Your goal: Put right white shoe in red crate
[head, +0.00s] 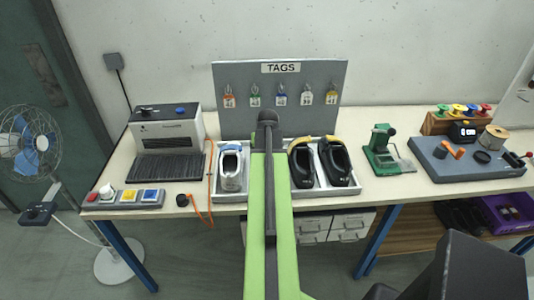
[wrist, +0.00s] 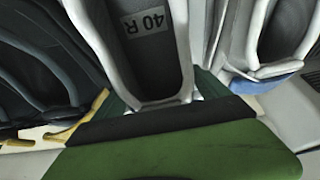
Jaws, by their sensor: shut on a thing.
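The right white shoe (wrist: 180,40), with "40 R" on its grey insole, fills the middle of the wrist view, heel towards me. My gripper (wrist: 168,103) is shut on its heel, with green finger parts on both sides. In the head view my green arm hides this shoe and my gripper. I cannot tell whether the shoe is lifted. Another white shoe (head: 231,168), with blue at its heel, stands just left of my arm and shows in the wrist view (wrist: 262,40).
Two black shoes with yellow trim (head: 338,163) stand right of my arm in a grey tray (head: 323,191). A grey tag board (head: 232,100) rises behind. A machine (head: 168,132) stands left, a green tool (head: 382,148) and a grey work mat (head: 455,168) right.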

